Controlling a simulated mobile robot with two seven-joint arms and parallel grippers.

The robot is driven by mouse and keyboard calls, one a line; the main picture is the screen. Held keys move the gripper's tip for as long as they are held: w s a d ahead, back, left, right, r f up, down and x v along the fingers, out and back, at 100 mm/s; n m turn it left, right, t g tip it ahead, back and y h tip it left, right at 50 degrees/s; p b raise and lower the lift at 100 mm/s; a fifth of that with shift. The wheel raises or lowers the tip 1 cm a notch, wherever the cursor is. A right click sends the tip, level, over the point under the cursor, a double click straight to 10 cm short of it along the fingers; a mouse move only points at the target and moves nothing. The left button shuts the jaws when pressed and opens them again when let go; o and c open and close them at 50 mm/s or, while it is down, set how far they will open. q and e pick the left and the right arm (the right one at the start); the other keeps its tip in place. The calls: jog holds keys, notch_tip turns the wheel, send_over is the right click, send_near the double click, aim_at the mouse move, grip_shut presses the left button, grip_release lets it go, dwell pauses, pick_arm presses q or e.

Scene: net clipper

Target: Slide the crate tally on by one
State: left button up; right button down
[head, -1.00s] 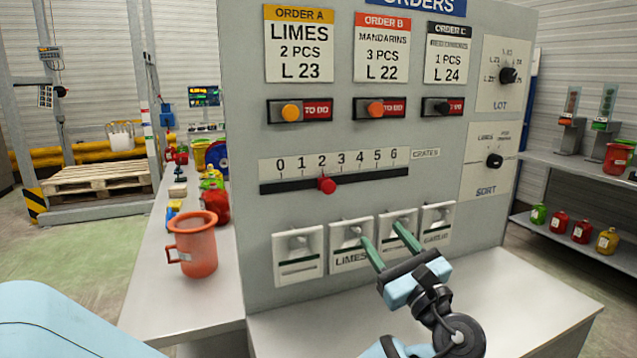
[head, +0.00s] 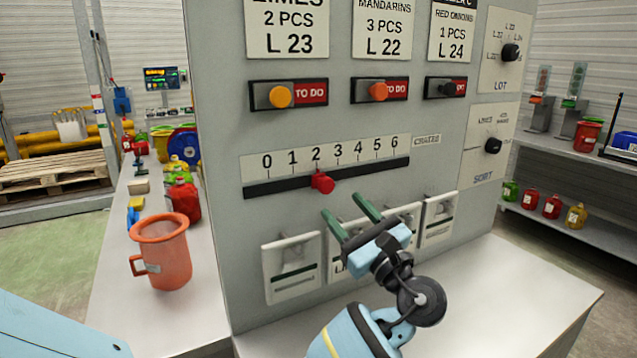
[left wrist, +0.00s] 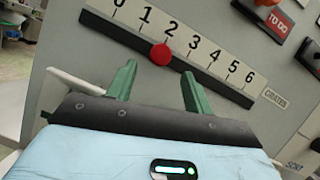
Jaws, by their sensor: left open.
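The crate tally is a black slot (head: 375,173) under a scale from 0 to 6, labelled CRATES, on the grey panel. Its red knob (head: 322,183) stands at 2. My left gripper (head: 348,217) has green fingers, open and empty, just below and right of the knob in the head view. It also shows in the left wrist view (left wrist: 158,90). Nothing touches the knob. My right gripper does not show.
White switches (head: 292,268) sit below the slot, partly hidden by my left gripper. Order buttons (head: 280,97) are above it, and LOT (head: 510,52) and SORT (head: 493,146) dials to the right. An orange mug (head: 165,252) stands on the left counter.

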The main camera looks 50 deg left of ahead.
aim_at(328, 190)
pick_arm(q)
jog(key=shift+d+r, duration=0.1)
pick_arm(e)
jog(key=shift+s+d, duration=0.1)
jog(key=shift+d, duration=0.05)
pick_arm(q)
jog(key=b+x, duration=0.1)
jog(key=x, duration=0.5)
jog(key=shift+a, duration=0.2)
jog(key=shift+w+a+r, duration=0.1)
jog(key=shift+a+r, duration=0.1)
jog(key=shift+a, duration=0.3)
jog(key=shift+a+r, duration=0.1)
jog(key=c, duration=1.1)
grip_shut()
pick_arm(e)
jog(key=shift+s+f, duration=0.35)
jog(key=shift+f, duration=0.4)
